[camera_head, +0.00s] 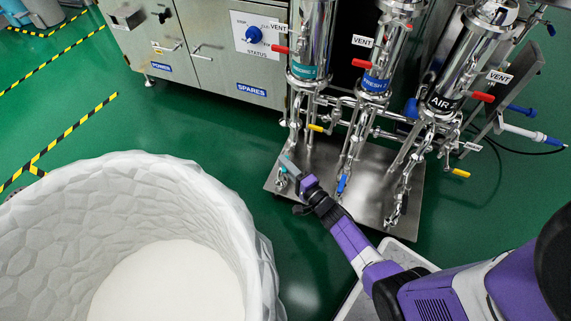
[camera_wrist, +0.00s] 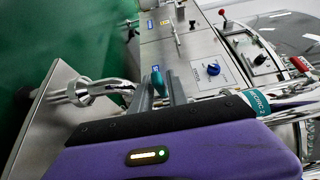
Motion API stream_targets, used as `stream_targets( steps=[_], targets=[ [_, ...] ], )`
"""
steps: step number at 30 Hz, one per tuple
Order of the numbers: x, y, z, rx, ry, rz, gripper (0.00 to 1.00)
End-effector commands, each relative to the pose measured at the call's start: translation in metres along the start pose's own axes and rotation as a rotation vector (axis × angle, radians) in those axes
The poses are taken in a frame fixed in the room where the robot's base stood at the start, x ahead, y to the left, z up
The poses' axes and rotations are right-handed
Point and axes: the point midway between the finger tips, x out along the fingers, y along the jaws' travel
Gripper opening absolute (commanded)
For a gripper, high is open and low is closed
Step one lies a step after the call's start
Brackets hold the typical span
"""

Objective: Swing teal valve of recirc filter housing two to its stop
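The recirc housing (camera_head: 310,35) is a polished upright cylinder with a teal label, leftmost of three in the head view. In the wrist view its teal label (camera_wrist: 258,98) reads RECIRC 2. A small teal valve handle (camera_head: 282,179) is low in front of it, over the steel base plate. My gripper (camera_head: 288,163) is right at this handle. In the wrist view the teal handle (camera_wrist: 158,82) shows between the two grey fingers of my gripper (camera_wrist: 160,91). Whether the fingers press on it cannot be told. The handle's lower part and pivot are hidden.
Housings labelled FRESH (camera_head: 375,84) and AIR (camera_head: 442,103) stand to the right, with pipes and a blue handle (camera_head: 342,184) below. A large white bin (camera_head: 240,225) is left of my arm. A steel cabinet (camera_head: 205,45) stands behind. Green floor is clear between bin and cabinet.

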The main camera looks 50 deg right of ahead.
Motion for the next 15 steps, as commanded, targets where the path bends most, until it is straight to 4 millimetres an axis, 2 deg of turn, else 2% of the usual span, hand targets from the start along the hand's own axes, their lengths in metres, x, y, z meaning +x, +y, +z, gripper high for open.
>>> stream_targets(
  steps=[5, 15],
  targets=[
    [-0.015, -0.001, 0.0, 0.0, 0.0, 0.003, 0.2],
    [-0.067, -0.001, 0.0, 0.002, 0.001, 0.002, 0.2]
  ],
)
